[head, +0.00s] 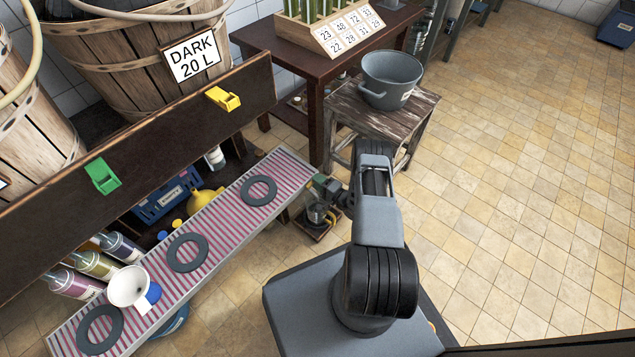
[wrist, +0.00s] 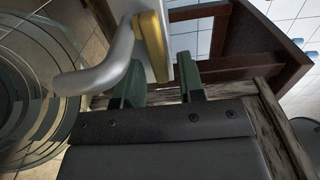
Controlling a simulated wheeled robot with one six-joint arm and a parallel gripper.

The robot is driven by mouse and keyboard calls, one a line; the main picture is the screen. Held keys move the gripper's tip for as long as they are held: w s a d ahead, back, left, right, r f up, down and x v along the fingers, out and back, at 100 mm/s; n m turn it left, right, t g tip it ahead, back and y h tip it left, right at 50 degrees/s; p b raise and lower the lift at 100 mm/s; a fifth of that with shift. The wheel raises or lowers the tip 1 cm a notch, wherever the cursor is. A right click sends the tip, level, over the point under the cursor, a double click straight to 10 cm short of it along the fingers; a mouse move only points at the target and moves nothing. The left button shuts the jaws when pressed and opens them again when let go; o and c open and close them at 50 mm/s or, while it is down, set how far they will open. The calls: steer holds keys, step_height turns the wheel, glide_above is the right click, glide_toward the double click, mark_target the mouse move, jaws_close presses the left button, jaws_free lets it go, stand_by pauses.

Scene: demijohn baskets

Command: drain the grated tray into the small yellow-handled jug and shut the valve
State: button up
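The grated tray (head: 222,228), with red and white stripes, runs diagonally along the front of the shelving in the head view. A small glass jug (head: 317,214) stands on a low dark board below its far end. My gripper (head: 328,188) is at that end, partly hidden by my arm. In the wrist view, the green fingers of my gripper (wrist: 161,84) are apart. A yellow valve lever (wrist: 152,45) reaches between them; contact is unclear. A bent grey metal spout (wrist: 105,62) is beside it, above a round glass vessel (wrist: 32,95). Liquid flow and fill level cannot be told.
A wooden stool (head: 418,108) with a grey pot (head: 391,80) stands beyond. Bottles (head: 72,284) and a blue crate (head: 165,195) are below. Tiled floor (head: 530,190) is open at right.

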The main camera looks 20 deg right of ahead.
jaws_close()
steer(key=shift+s+m+t+h, duration=0.2)
steer(key=shift+m+h, duration=0.15)
steer(key=shift+h, duration=0.2)
steer(key=shift+s+m+t+h, duration=0.1)
steer(key=shift+m+t+h, duration=0.1)
steer(key=shift+m+h, duration=0.25)
steer(key=shift+a, duration=0.1)
steer(key=shift+c, duration=0.3)
jaws_free()
steer(key=shift+o, duration=0.9)
steer(key=shift+s, duration=0.15)
